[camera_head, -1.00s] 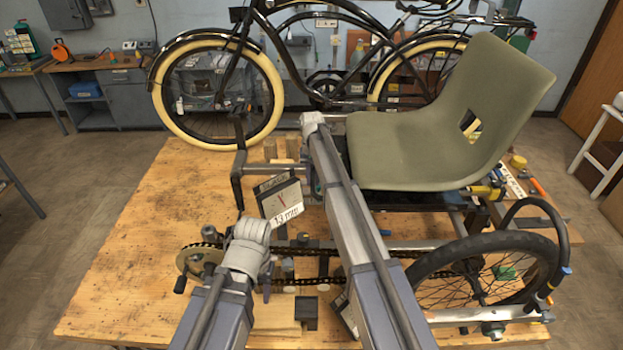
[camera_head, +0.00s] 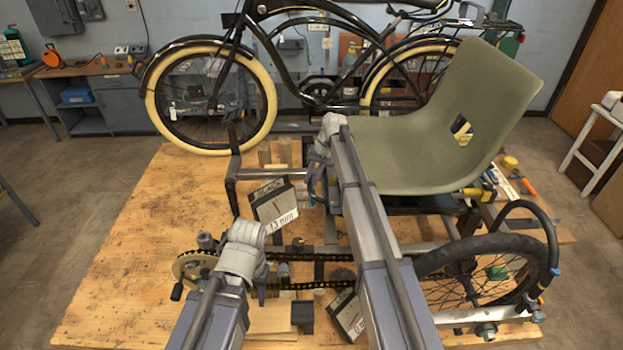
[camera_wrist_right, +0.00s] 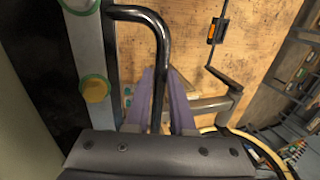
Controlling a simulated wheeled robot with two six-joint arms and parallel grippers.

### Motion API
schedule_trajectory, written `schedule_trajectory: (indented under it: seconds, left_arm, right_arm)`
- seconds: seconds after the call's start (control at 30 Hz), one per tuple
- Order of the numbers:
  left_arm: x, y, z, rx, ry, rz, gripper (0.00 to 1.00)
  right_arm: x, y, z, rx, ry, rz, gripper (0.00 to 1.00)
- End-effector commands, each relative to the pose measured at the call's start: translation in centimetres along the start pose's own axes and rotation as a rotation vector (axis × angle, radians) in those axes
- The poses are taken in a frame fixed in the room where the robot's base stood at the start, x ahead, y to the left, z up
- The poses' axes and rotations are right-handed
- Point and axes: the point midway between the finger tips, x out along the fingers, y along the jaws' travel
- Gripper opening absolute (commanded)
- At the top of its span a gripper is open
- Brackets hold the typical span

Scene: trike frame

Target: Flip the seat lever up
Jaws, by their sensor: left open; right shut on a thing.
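The green-grey seat (camera_head: 430,150) is mounted on the trike frame, right of centre in the head view. The seat lever appears as a bent black rod (camera_wrist_right: 160,70) in the right wrist view. My right gripper (camera_wrist_right: 160,100) has its purple fingers on either side of the rod's straight part and is shut on it. In the head view my right gripper (camera_head: 315,183) is at the seat's left side, and the lever there is mostly hidden. My left gripper (camera_head: 262,293) is open and empty above the front of the frame, near the chain, its fingertips partly hidden by its arm.
A label box (camera_head: 275,207) marked 13 mm and another (camera_head: 350,315) lie near the frame. The wheel (camera_head: 480,275) is at right and the chainring (camera_head: 190,268) at left. The wooden table (camera_head: 125,270) is bare on its left side. A black bicycle (camera_head: 300,60) stands behind.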

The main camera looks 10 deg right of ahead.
Motion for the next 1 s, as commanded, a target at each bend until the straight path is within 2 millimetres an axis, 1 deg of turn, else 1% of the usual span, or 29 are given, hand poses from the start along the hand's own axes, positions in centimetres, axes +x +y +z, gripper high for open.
schedule_trajectory:
  seconds: [0.1,0.13,0.3,0.4,0.63,0.77,0.87,1.0]
  left_arm:
    - [-0.1,0.0,0.0,0.0,0.0,0.0,0.5]
    - [-0.1,0.0,0.0,0.0,0.0,0.0,0.5]
    - [-0.1,0.0,0.0,0.0,0.0,0.0,0.5]
    - [0.0,0.0,0.0,0.0,0.0,0.0,0.5]
    - [-0.1,0.0,0.0,0.0,0.0,0.0,0.5]
    - [-0.4,0.0,0.0,0.0,0.0,0.0,0.5]
    - [-1.0,-0.1,0.1,0.001,0.0,0.0,0.5]
    - [-2.4,-0.2,0.2,0.002,-0.001,0.0,0.5]
  right_arm:
    - [-0.1,0.0,-0.1,0.001,0.002,-0.001,0.0]
    - [-0.1,0.0,-0.1,0.001,0.002,-0.001,0.24]
    - [-0.1,0.0,-0.1,0.001,0.001,0.0,0.43]
    - [-0.1,0.0,-0.1,0.001,0.001,0.0,0.52]
    - [-0.1,0.0,-0.1,0.001,0.001,0.0,0.52]
    - [-0.4,0.0,-0.1,0.001,0.001,0.0,0.52]
    - [-1.0,-0.1,-0.1,0.001,0.001,0.0,0.52]
    - [-2.5,-0.1,-0.1,0.002,0.001,0.0,0.52]
